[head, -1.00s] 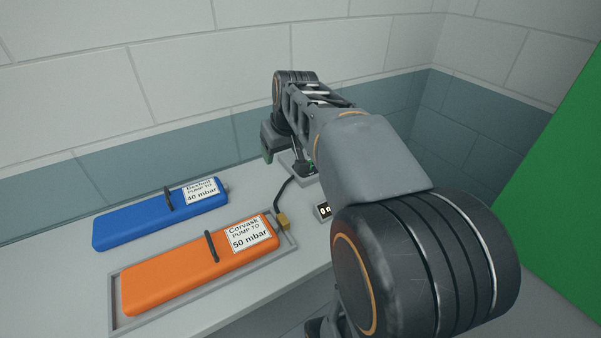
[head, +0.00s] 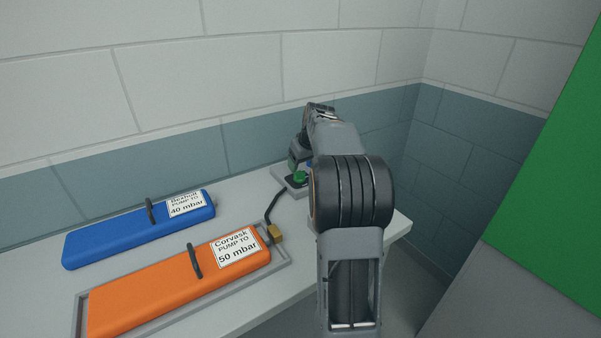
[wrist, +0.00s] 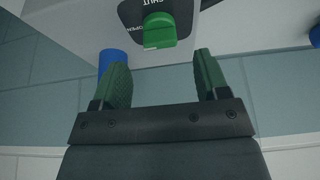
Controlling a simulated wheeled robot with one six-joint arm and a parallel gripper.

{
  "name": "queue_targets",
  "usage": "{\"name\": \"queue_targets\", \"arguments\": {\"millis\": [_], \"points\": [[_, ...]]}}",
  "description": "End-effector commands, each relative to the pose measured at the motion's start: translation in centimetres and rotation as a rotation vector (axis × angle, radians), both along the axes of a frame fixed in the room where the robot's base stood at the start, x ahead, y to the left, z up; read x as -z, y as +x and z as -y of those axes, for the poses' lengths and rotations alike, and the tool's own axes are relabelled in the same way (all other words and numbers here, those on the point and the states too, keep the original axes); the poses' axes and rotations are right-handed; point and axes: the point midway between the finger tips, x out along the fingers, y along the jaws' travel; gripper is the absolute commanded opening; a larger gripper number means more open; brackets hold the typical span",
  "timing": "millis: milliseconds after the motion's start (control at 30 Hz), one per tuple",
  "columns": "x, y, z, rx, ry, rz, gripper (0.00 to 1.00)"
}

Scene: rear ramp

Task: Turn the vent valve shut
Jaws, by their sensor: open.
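The green vent valve knob (wrist: 160,28) sits on a dark plate with SHUT and OPEN lettering, upside down at the top of the wrist view. A pale mark shows on the knob's lower left edge; I cannot tell for sure which word it points to. The knob also shows in the head view (head: 300,176), by the back wall. My gripper (wrist: 162,68) is open and empty, its green fingers either side of the knob's line and apart from it. In the head view my gripper (head: 294,163) is just above the knob, partly hidden by my arm.
An orange pad (head: 180,289) labelled Corvask, 50 mbar, lies in a grey tray (head: 80,318), with a brass fitting (head: 275,233) and black hose. A blue pad (head: 130,230), 40 mbar, lies behind it. A blue cylinder (wrist: 113,60) is near the left finger. A green panel stands right.

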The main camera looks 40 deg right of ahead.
Motion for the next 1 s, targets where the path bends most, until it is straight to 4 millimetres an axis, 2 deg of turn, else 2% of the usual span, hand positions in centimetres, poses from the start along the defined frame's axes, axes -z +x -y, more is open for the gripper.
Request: {"name": "queue_targets", "arguments": {"millis": [100,300,767,1000], "points": [[1.8,0.7,0.0,0.0,0.001,-0.002,0.68],[3.7,1.5,0.0,0.0,0.001,-0.001,0.68],[4.4,1.8,0.0,0.0,0.0,0.0,0.68],[4.4,1.8,0.1,0.0,0.0,0.0,0.46]]}}
